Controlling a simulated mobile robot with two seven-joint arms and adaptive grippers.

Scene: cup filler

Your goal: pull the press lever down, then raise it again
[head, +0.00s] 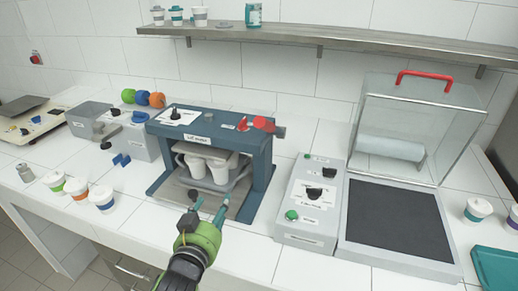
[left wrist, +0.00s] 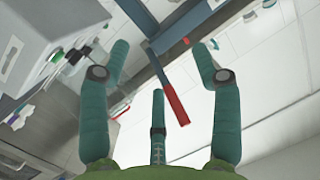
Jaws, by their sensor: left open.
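The press (head: 205,125) is a blue frame in the middle of the counter, with white cups in a holder under its top. The press lever (head: 266,125) has a red handle and sticks out at the top right of the frame. My left gripper (head: 209,205) is open and empty, in front of the press and below the lever, apart from it in the head view. In the left wrist view the red lever handle (left wrist: 176,107) appears between the spread fingers of the left gripper (left wrist: 160,52); I cannot tell how far away it is. My right gripper is not in view.
A grey control box (head: 308,200) with knobs and a clear-lidded machine (head: 400,215) stand right of the press. Loose lidded cups (head: 102,198) stand at the left front. A grey box (head: 130,135) is left of the press. A shelf (head: 340,40) runs above.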

